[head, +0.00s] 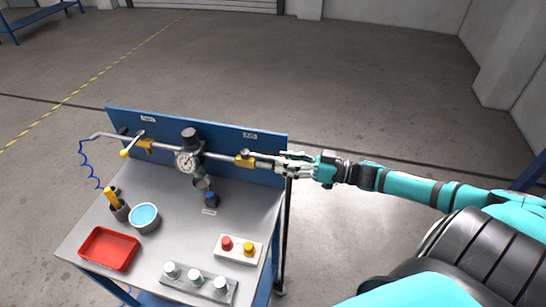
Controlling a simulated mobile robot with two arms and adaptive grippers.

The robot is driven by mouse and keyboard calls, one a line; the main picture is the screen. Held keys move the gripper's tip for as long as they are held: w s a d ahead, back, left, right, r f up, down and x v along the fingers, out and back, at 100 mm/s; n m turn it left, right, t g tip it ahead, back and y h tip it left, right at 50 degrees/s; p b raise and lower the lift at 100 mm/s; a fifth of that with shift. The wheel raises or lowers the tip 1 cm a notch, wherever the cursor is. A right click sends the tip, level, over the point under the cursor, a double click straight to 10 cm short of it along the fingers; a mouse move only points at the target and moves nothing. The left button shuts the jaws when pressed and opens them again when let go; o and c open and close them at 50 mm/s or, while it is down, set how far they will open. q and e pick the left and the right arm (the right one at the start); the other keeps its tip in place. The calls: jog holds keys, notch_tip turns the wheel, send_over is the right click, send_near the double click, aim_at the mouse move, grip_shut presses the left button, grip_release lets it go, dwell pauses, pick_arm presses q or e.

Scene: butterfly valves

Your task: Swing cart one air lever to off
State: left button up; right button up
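A grey cart (150,252) with a blue back panel (210,133) carries a pipe run with two yellow valve bodies. The left valve (145,145) has a lever with a yellow grip (130,148) angled toward the front left. The right valve (244,159) sits near the panel's right end, and its lever is mostly hidden by my gripper. My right gripper (284,163) reaches in from the right, with its fingers at the pipe's right end beside this valve. Whether the fingers are closed on anything is too small to tell. The small panel labels are unreadable. My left gripper is out of view.
A gauge with a regulator (187,160) stands between the valves. On the cart top are a red tray (108,248), a blue-filled bowl (145,217), a tool cup (119,210), a button box (238,248) and a knob block (197,283). Open floor lies right of the cart.

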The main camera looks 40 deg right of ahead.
aim_at(273, 159)
jog(key=shift+p+x, duration=0.3)
jog(key=shift+x, duration=1.6)
grip_shut()
